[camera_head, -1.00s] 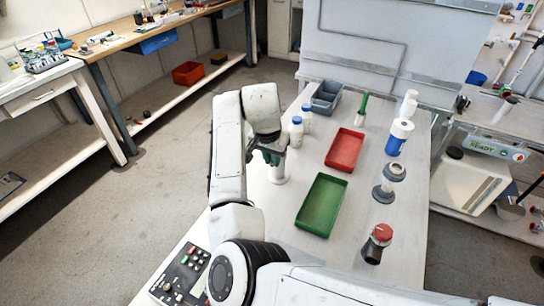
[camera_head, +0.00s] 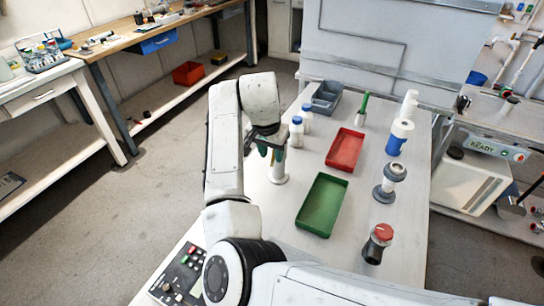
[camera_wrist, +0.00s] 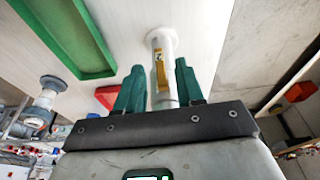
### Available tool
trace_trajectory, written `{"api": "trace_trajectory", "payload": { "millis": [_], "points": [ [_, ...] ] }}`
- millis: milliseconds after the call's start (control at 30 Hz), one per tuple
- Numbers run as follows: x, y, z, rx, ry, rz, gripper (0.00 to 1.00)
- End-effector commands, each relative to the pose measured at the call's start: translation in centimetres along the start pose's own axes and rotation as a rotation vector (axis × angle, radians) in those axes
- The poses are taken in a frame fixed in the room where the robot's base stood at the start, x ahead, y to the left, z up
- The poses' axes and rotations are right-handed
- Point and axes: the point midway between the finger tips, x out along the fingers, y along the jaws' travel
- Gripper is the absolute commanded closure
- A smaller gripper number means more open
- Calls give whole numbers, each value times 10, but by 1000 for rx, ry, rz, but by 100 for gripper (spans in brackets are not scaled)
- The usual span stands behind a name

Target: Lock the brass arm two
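My gripper (camera_wrist: 160,72) is open, with its two green fingers apart in the wrist view. A white upright post (camera_wrist: 168,41) with a yellow-brass strip (camera_wrist: 159,69) along its side shows between the fingers. I cannot tell whether either finger touches it. In the head view my gripper (camera_head: 270,155) is at the top of this white post (camera_head: 279,172), which stands on the bench left of the green tray. The brass strip is not visible there. Which part is arm two I cannot tell.
The green tray (camera_head: 301,222) and the red tray (camera_head: 330,163) lie right of the post. Two blue-capped bottles (camera_head: 297,133) stand behind it. Grey fittings (camera_head: 384,192) and a red-topped knob (camera_head: 378,243) line the right side. A button panel (camera_head: 181,274) is at the front left.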

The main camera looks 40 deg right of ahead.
Motion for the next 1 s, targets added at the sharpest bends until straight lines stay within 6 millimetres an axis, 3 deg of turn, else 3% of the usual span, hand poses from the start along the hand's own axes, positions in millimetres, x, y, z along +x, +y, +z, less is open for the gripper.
{"api": "trace_trajectory", "payload": {
  "millis": [200,433,800,1000],
  "points": [
    [-43,-1,0,1,3,-3,63],
    [-74,0,0,0,2,-1,63],
    [-83,0,0,-1,0,0,63],
    [-74,4,-6,8,24,1,63]
  ]
}}
